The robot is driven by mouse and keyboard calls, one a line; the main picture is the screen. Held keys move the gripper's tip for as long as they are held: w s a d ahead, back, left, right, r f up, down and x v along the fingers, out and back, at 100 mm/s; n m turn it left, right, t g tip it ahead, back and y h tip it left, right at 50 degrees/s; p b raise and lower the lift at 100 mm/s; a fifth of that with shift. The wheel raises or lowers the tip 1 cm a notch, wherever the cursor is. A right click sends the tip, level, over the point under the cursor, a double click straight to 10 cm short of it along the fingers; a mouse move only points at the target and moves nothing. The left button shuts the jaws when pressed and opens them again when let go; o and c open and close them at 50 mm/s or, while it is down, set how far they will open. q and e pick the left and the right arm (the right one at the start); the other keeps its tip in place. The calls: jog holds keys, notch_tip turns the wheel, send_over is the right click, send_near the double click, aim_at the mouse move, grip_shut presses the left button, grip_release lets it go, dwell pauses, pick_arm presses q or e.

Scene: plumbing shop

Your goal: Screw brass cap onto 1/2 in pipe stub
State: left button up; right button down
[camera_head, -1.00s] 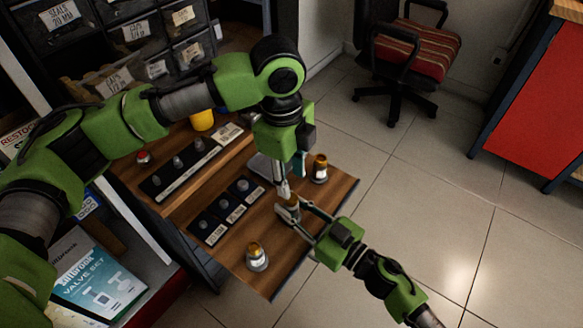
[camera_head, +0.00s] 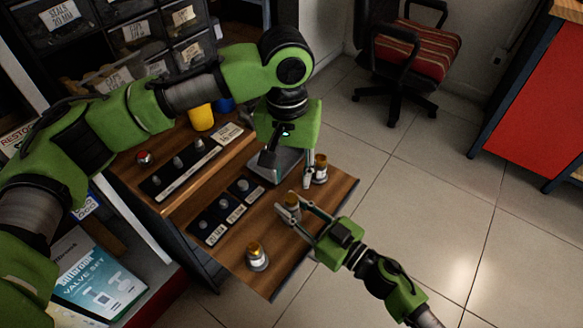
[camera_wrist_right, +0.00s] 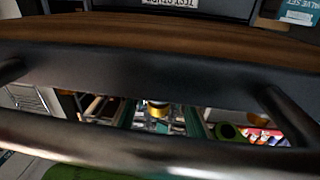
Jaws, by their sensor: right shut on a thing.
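A short pipe stub with a brass-coloured upper part (camera_head: 292,201) stands between the fingers of my right gripper (camera_head: 296,211), which is shut on it low over the wooden bench. Where brass cap and stub meet is too small to tell. My left gripper (camera_head: 306,183) points down just behind and right of it, apart from it; its fingers overlap in view, so their opening is unclear. A second brass-topped piece (camera_head: 320,170) stands close beside the left fingers, and a third (camera_head: 257,256) stands near the front edge. The right wrist view shows a brass-coloured piece (camera_wrist_right: 157,107) beyond dark bars.
The wooden bench top (camera_head: 237,270) has a black label strip (camera_head: 228,212) with several small grey fittings, and a longer strip (camera_head: 190,166) behind it. A yellow cup (camera_head: 201,118) stands at the back. Drawers (camera_head: 135,35) rise behind. Open floor lies right of the bench.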

aim_at(291, 197)
pick_arm(q)
jog(key=n, duration=0.5)
jog(key=shift+r+n, duration=0.2)
jog(key=shift+n, duration=0.2)
jog(key=n, duration=0.8)
jog(key=shift+r, duration=0.2)
jog(key=n, duration=0.4)
jog(key=shift+r, duration=0.1)
jog(key=shift+f, duration=4.05)
